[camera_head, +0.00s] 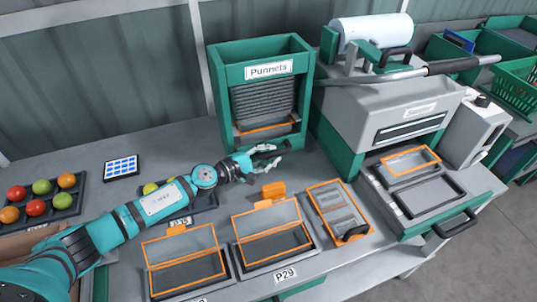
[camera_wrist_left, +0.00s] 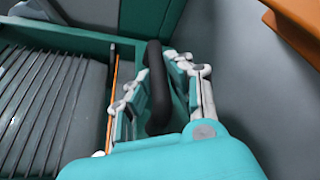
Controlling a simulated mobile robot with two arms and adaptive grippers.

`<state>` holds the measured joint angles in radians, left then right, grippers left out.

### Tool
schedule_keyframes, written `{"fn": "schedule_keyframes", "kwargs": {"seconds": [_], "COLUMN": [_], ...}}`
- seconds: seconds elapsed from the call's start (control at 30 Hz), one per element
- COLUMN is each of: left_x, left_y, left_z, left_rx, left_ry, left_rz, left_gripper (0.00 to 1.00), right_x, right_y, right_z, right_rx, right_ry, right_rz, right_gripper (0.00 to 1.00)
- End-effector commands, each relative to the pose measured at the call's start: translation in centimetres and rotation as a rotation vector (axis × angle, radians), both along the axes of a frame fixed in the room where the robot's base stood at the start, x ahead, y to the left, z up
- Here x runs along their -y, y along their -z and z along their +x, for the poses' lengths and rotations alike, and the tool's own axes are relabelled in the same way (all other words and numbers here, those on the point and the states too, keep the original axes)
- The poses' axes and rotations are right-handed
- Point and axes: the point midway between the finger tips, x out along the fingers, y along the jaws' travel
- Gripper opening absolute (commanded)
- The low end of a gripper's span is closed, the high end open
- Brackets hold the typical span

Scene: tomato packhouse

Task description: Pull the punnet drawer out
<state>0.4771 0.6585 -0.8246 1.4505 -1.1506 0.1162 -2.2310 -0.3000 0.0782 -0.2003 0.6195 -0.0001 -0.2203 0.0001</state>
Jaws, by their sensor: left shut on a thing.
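The punnet dispenser (camera_head: 290,72) is a green open-fronted box labelled "Punnets" at the back of the bench. A stack of dark ribbed punnets (camera_head: 263,100) stands in it, with an orange-edged one at the bottom. The stack also shows at the left of the left wrist view (camera_wrist_left: 45,105). My left gripper (camera_head: 265,158) is low at the dispenser's front. In the left wrist view its fingers are shut around a black bar handle (camera_wrist_left: 157,85) beside the green front. How far the drawer is out cannot be told.
A grey and green sealing machine (camera_head: 385,95) stands right of the dispenser. A tomato tray (camera_head: 75,200) is at the left.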

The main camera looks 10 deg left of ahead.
Motion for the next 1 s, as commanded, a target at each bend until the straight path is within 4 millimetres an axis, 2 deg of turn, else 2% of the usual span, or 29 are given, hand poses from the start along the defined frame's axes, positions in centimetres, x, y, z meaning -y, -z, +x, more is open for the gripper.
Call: {"fn": "schedule_keyframes", "kwargs": {"seconds": [0.3, 0.6, 0.83, 0.87, 1.0], "left_x": [0.1, 2.2, 2.1, 2.1, 2.1], "left_y": [0.0, -0.1, 0.1, 0.1, 0.0], "left_z": [-0.2, -3.3, -3.2, -3.2, -3.2], "left_rx": [-0.001, -0.005, -0.001, 0.000, 0.000], "left_ry": [0.000, 0.002, 0.000, -0.001, -0.001], "left_rz": [0.000, 0.001, 0.001, 0.000, 0.000], "left_gripper": [0.00, 0.00, 0.00, 0.19, 0.37], "right_x": [0.0, 0.0, 0.3, 0.3, 0.3], "right_y": [-0.1, -2.2, -2.0, -2.0, -2.0], "right_z": [0.0, 0.0, 0.0, 0.0, 0.0], "right_rx": [0.000, 0.001, 0.000, 0.000, 0.000], "right_ry": [0.000, 0.000, -0.001, -0.001, -0.001], "right_rz": [0.000, 0.000, -0.003, -0.003, -0.003], "right_gripper": [0.88, 0.88, 0.88, 0.88, 0.88]}}
